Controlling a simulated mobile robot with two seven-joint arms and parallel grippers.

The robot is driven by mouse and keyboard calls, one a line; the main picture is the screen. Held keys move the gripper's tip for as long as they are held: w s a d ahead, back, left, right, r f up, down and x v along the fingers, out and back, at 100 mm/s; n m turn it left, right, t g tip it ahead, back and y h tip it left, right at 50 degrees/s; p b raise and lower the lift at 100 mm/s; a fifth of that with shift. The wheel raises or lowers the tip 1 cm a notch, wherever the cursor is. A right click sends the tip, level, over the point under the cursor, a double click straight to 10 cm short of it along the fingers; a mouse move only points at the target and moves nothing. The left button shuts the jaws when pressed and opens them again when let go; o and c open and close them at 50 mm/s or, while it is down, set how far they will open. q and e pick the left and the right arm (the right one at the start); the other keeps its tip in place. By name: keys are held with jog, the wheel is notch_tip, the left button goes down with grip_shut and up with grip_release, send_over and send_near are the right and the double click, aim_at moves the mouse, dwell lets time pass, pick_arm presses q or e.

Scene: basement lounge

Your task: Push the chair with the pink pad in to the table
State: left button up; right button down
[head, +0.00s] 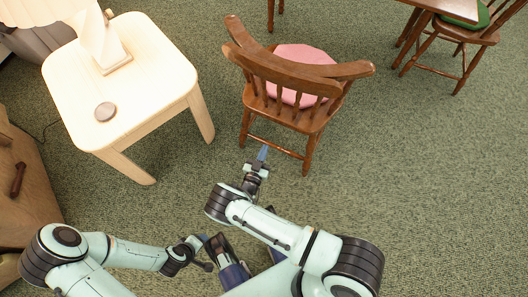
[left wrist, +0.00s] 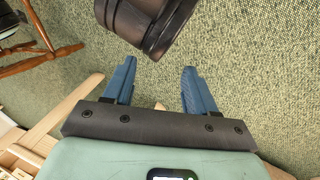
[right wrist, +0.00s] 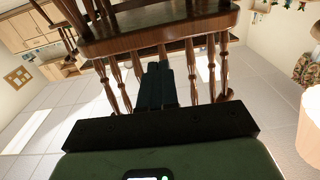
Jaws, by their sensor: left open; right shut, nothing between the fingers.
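The wooden chair with the round pink pad (head: 303,62) stands upright with its curved back toward me. The brown wooden table (head: 445,8) is partly in view at the top right, with a floor gap between it and the chair. My right gripper (head: 264,153) is shut and empty, just on the near side of the chair back. In the right wrist view its fingers (right wrist: 157,72) point at the chair's spindles and a wooden edge (right wrist: 160,38); I cannot tell whether they touch. My left gripper (left wrist: 158,85) is open and empty, low near my body, away from the chair.
A pale side table (head: 160,80) with a lamp (head: 100,40) and a small round disc (head: 105,111) stands left of the chair. Another chair with a green pad (head: 470,22) is at the table. A wooden cabinet (head: 25,190) is at left. Green carpet right of the chair is clear.

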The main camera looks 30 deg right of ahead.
jog(key=b+x, duration=0.2)
jog(key=x, duration=0.7)
jog(key=shift+f, duration=0.15)
pick_arm(q)
jog(key=shift+t+y, duration=0.3)
jog(key=shift+t, duration=0.2)
jog(key=shift+w+a+f+b, duration=0.15)
jog(key=shift+w+a+f, duration=0.4)
jog(key=shift+w+f, duration=0.25)
jog(key=shift+w+a+f+b, duration=0.15)
jog(key=shift+w+a+f, duration=0.4)
jog(key=shift+w+f, duration=0.25)
pick_arm(e)
jog(key=shift+w+d, duration=0.45)
jog(key=shift+d, duration=0.05)
pick_arm(q)
jog(key=shift+r, duration=0.15)
